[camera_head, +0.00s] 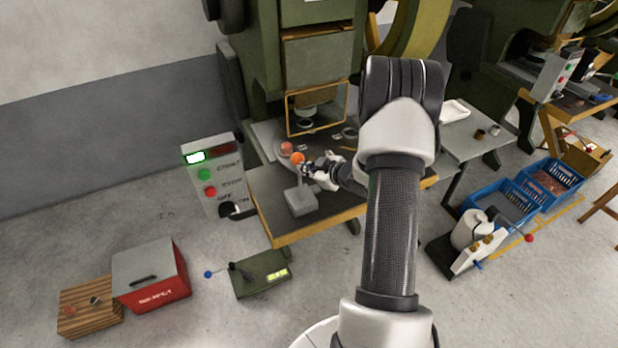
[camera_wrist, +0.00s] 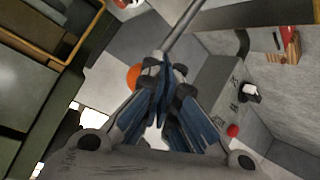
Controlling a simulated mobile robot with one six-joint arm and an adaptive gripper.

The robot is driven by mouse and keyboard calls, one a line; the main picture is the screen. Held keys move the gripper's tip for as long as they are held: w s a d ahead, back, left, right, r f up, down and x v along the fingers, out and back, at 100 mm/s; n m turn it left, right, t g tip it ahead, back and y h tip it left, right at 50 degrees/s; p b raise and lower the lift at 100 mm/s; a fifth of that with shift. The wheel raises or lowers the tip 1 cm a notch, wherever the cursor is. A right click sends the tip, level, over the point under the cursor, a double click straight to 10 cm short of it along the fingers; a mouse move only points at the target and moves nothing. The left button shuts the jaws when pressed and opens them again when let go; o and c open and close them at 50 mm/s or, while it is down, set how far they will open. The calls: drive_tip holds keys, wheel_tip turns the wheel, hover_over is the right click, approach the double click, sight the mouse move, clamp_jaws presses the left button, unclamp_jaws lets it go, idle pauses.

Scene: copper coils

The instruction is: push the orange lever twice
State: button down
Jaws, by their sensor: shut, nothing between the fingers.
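The orange lever shows as a round orange knob (camera_head: 297,158) above the front of the press table. Its knob also shows in the wrist view (camera_wrist: 133,76), partly hidden behind my fingers. My gripper (camera_head: 308,168) is just to the right of and below the knob in the head view. In the wrist view my gripper (camera_wrist: 165,72) is shut and empty, with its fingertips right beside the knob. I cannot tell whether they touch it. A grey rod runs up from near the fingertips in the wrist view. The lever's base is not clear.
A grey box (camera_head: 300,200) sits on the table (camera_head: 330,222) below my gripper. The green press (camera_head: 315,65) with an orange-framed guard stands behind. A control panel (camera_head: 213,178) with a lit green indicator is to the left. A red box (camera_head: 150,278) stands on the floor.

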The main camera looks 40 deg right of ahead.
drive_tip(key=shift+s, duration=0.1)
drive_tip(key=s+a+f+b, duration=0.1)
drive_tip(key=s, duration=0.6)
drive_tip(key=shift+a+f+b, duration=0.3)
drive_tip(key=shift+a, duration=0.05)
idle(0.4)
drive_tip(key=shift+s, duration=0.1)
drive_tip(key=s, duration=0.3)
drive_tip(key=s+a+f+b, duration=0.1)
drive_tip(key=shift+s+a, duration=0.1)
drive_tip(key=shift+s, duration=0.25)
idle(0.8)
